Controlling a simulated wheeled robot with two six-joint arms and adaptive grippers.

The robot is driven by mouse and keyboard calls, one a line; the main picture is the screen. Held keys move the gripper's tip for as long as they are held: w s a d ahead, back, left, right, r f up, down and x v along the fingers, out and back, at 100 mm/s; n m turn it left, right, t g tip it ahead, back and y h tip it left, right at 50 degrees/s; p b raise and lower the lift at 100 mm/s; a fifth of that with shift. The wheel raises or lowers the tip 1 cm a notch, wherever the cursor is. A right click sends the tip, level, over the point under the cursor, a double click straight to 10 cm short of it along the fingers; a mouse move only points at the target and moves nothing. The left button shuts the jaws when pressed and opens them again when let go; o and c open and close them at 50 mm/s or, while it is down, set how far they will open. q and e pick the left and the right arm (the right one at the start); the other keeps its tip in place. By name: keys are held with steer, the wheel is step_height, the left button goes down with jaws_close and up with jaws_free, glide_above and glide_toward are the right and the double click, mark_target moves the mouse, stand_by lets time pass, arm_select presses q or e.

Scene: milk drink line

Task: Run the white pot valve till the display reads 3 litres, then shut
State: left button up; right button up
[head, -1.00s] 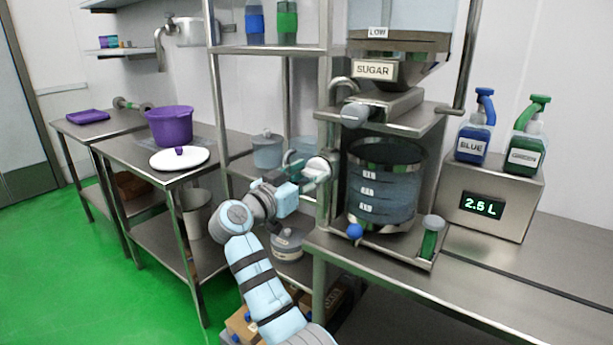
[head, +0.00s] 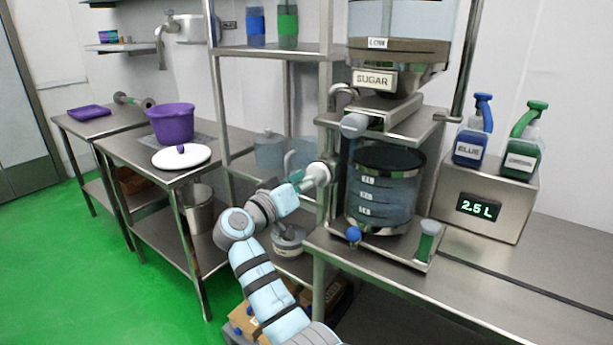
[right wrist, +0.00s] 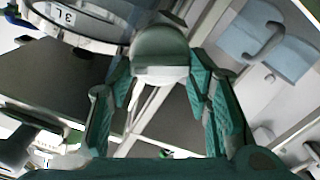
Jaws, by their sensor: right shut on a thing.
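My right gripper (head: 307,178) is shut on a white rounded knob (head: 319,173) beside the left shelf post. In the right wrist view the pale knob (right wrist: 160,50) sits between the two green fingers. Which vessel the knob belongs to is hard to tell from the head view. The green-lit display (head: 479,207) on the steel box reads about 2.5 L. A clear graduated vessel (head: 388,190) with a dark rim stands to the right of the knob; a "3L" mark (right wrist: 68,16) shows in the right wrist view. My left gripper is not in view.
A sugar hopper (head: 374,79) hangs above the vessel. A blue bottle (head: 471,140) and a green bottle (head: 524,148) stand on the display box. A purple pot (head: 172,123) and a white lid (head: 181,157) rest on the left table. Cartons lie low behind my arm.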

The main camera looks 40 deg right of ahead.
stand_by(0.5)
steer(key=o, duration=1.2)
steer(key=shift+c, duration=0.2)
steer(key=v, duration=0.7)
steer(key=shift+a, duration=0.3)
steer(key=shift+s, duration=0.15)
